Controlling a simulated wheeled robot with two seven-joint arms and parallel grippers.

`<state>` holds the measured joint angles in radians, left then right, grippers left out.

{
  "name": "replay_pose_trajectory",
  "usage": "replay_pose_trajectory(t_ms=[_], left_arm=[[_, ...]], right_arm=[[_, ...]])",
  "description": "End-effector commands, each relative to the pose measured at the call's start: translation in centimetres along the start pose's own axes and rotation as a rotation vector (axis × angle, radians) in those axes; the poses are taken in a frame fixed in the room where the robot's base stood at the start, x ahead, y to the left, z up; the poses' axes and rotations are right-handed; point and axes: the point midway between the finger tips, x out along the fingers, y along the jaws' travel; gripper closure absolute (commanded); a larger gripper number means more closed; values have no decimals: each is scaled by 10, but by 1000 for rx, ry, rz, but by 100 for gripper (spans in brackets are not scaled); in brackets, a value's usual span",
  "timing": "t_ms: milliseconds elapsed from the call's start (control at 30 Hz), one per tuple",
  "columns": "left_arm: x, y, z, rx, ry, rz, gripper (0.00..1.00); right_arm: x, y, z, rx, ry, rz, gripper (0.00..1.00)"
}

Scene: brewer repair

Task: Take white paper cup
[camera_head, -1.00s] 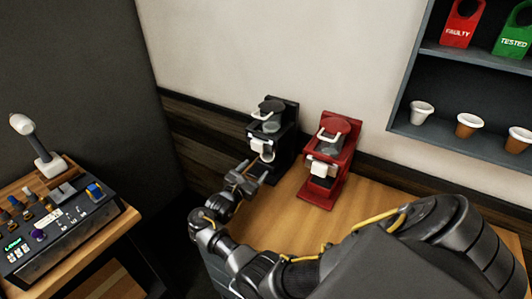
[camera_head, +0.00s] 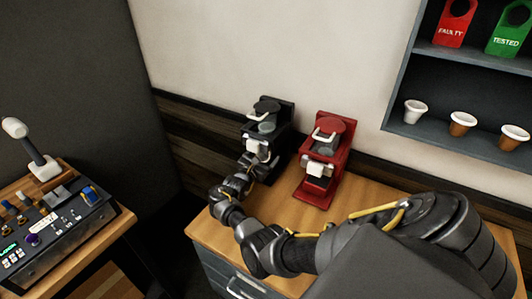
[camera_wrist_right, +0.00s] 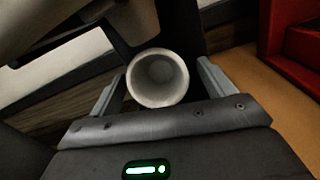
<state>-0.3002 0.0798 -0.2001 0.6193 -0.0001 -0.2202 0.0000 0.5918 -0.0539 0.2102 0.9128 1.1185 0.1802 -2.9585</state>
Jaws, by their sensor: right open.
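A white paper cup (camera_wrist_right: 158,78) shows in the right wrist view, its round mouth facing the camera. It sits between the two fingers of my right gripper (camera_wrist_right: 160,74). The fingers are open, with a small gap visible on the right side of the cup. In the head view my right gripper (camera_head: 256,163) is at the front of the black brewer (camera_head: 282,135). The cup is mostly hidden there behind the gripper and brewer parts. My left gripper is not in view.
A red brewer (camera_head: 325,160) stands just right of the black one on the wooden table (camera_head: 290,215). A control box (camera_head: 55,228) is at the left.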

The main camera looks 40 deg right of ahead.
Motion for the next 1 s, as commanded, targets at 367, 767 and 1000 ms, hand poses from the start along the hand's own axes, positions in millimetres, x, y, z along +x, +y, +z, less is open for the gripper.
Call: replay_pose_trajectory(t_ms=[367,767,1000], left_arm=[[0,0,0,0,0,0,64],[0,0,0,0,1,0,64],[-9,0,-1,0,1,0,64]], right_arm=[[1,1,0,1,0,1,37],[1,0,0,1,0,1,66],[2,0,6,1,-1,-1,66]])
